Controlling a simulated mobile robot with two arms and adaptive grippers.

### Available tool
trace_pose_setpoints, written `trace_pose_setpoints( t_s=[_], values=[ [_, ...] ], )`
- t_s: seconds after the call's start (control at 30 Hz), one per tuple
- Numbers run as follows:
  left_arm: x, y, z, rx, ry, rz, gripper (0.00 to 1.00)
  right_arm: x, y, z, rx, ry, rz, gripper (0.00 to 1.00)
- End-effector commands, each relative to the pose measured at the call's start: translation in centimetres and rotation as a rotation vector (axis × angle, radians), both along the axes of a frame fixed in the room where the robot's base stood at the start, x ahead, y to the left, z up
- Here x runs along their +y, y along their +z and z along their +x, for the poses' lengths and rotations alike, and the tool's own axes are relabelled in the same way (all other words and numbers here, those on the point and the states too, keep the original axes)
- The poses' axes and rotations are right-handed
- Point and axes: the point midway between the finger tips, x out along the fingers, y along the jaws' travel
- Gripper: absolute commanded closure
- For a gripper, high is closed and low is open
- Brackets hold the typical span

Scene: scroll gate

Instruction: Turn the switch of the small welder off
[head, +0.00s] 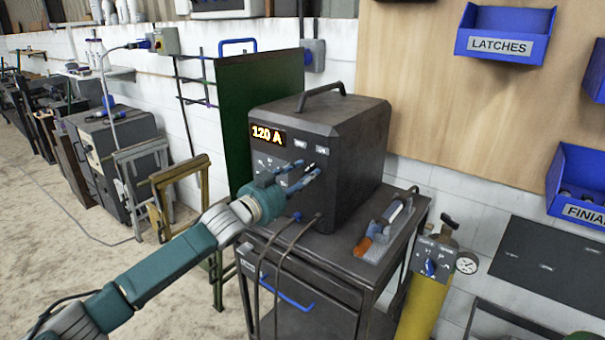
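The small welder (345,135) is a dark grey box with a top handle, standing on a metal cart. Its display (267,135) is lit orange and reads 120 A. My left gripper (310,168) is in front of the welder's front panel, with its two fingers spread apart and pointing at the panel. The fingers cover part of the panel, so the switch and its position cannot be made out. Whether the fingertips touch the panel cannot be told. Nothing shows held between them. My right gripper is out of view.
The cart (310,268) has a blue handle and carries a tool tray (385,232). A yellow gas cylinder (422,305) stands right of it. A green cabinet (260,100) is behind. Cables hang from the welder's front. Blue bins (505,35) hang on the wall.

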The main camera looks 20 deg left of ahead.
Motion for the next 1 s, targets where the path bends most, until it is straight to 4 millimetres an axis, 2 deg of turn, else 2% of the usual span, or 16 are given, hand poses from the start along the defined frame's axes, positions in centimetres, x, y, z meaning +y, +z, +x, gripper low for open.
trace_pose_setpoints(
  t_s=[0.23, 0.4, 0.43, 0.77, 1.0],
  values=[
    [0.0, 0.0, 0.1, 0.0, 0.0, 0.0, 0.63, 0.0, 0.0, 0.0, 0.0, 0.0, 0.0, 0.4],
    [0.0, 0.0, 0.1, 0.0, 0.0, 0.0, 0.97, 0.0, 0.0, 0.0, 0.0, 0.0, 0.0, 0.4],
    [0.0, 0.0, 0.1, 0.0, 0.0, 0.0, 1.0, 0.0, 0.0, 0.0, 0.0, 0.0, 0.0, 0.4],
    [0.0, 0.0, 0.0, 0.01, 0.001, -0.025, 1.0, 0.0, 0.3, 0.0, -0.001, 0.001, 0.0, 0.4],
    [-0.1, 0.1, 0.0, 0.052, 0.001, -0.139, 1.0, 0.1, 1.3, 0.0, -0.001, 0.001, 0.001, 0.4]
  ],
)
